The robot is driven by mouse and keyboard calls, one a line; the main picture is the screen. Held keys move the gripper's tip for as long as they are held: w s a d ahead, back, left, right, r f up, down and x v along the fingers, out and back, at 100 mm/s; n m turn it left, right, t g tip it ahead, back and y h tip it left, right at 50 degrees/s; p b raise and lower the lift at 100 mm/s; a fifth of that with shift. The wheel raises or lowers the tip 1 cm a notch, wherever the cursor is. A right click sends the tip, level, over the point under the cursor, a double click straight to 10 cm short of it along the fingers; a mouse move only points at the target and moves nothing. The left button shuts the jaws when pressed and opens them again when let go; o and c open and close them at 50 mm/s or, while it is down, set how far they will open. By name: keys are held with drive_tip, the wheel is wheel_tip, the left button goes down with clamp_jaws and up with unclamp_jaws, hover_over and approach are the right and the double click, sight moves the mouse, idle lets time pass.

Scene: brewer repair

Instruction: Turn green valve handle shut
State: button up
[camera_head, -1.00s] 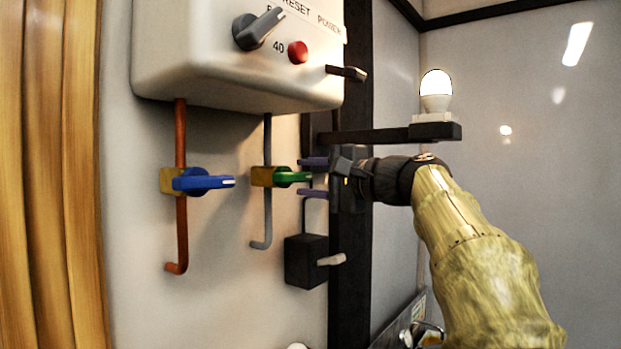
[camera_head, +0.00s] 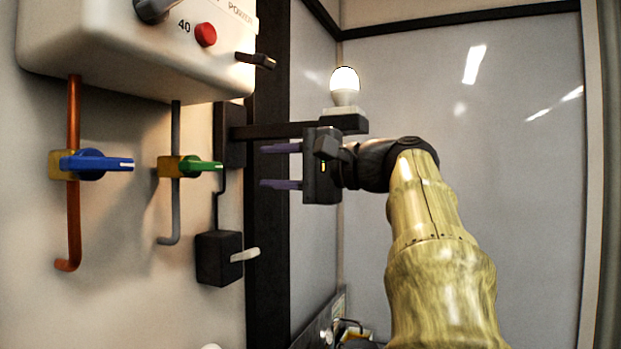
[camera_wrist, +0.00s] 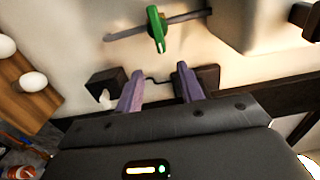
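The green valve handle (camera_head: 203,166) sits on a brass valve body (camera_head: 168,167) on the grey pipe (camera_head: 175,125) at the wall. It points to the right in the head view, across the pipe. In the wrist view the green handle (camera_wrist: 157,30) lies ahead of the fingers and also crosses the pipe. My gripper (camera_head: 264,167) is open, with its purple fingers pointing left toward the valve. It is to the right of the handle, clear of it, with nothing between the fingers. The fingers also show in the wrist view (camera_wrist: 158,82).
A blue valve handle (camera_head: 100,164) is on the copper pipe (camera_head: 73,220) to the left. The white boiler box (camera_head: 130,50) hangs above. A black box with a white lever (camera_head: 218,262) is below right. A lit bulb (camera_head: 345,85) stands on a dark shelf behind my gripper.

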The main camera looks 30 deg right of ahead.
drive_tip(key=v, duration=0.6)
drive_tip(key=shift+b, duration=0.4)
drive_tip(key=shift+w, duration=0.1)
